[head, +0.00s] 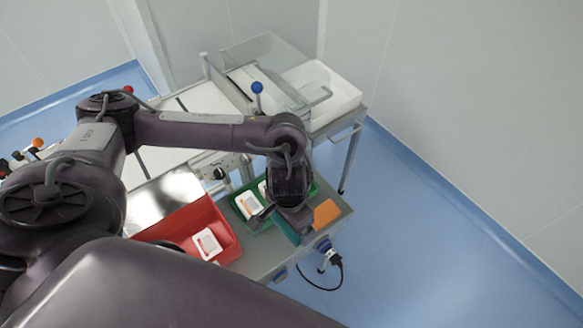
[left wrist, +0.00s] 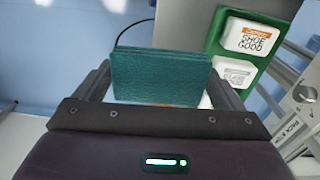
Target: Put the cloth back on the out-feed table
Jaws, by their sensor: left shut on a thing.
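The cloth (left wrist: 160,78) is a folded teal pad. It is held upright between the two fingers of my left gripper (left wrist: 162,88) in the left wrist view. In the head view my left gripper (head: 283,219) points down over the front right part of the grey out-feed table (head: 262,258), and only a teal piece of the cloth (head: 287,231) shows below it. I cannot tell whether the cloth touches the table top. My right gripper is not in view.
A green tray (head: 240,221) with white packs lies just behind and left of the gripper. A red bin (head: 188,222) with a white pack is farther left. An orange block (head: 326,213) sits at the table's right edge. A white tub (head: 340,92) stands at the back.

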